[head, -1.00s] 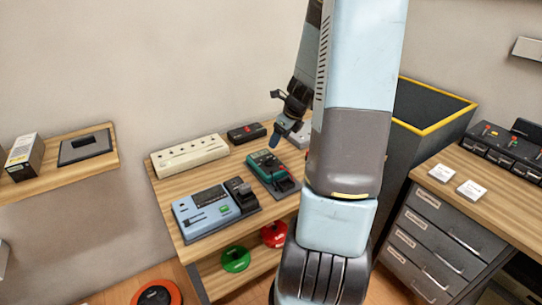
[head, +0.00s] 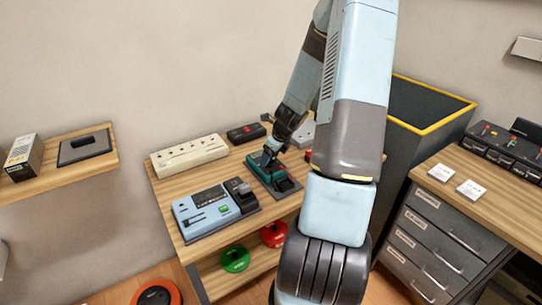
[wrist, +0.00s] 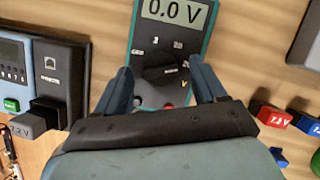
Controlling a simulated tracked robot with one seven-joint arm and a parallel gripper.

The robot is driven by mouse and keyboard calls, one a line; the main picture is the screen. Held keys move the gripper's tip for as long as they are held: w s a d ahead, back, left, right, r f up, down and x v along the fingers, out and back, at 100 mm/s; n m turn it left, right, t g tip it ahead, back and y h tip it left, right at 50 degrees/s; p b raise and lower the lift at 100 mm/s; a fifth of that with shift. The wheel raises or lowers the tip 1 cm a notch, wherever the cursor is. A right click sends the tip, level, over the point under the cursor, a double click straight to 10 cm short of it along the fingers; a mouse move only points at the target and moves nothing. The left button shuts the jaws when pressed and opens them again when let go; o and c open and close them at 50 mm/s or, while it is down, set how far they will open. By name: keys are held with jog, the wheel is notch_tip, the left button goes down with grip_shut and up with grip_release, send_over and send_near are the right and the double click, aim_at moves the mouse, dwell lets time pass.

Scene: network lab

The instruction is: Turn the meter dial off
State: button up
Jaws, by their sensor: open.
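The meter (head: 265,168) is a teal-edged, dark device on the wooden bench. In the wrist view the meter (wrist: 197,40) shows "0.0 V" on its display. Its black round dial (wrist: 163,66) sits below the display, among the marks "OFF", "2", "20" and another partly hidden one. My gripper (wrist: 163,84) is open, with one blue finger on each side of the dial's lower part. I cannot tell whether the fingers touch it. In the head view my gripper (head: 267,158) is right over the meter and hides part of it.
A light-blue device (head: 205,212) with a black block stands left of the meter. A white power strip (head: 190,155) and a small black box (head: 246,132) lie behind. Red (wrist: 270,114) and blue (wrist: 305,123) "7.2 V" blocks are at right in the wrist view.

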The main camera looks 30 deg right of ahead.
jog(key=c, duration=1)
jog(key=shift+d, duration=0.1)
jog(key=shift+c, duration=0.3)
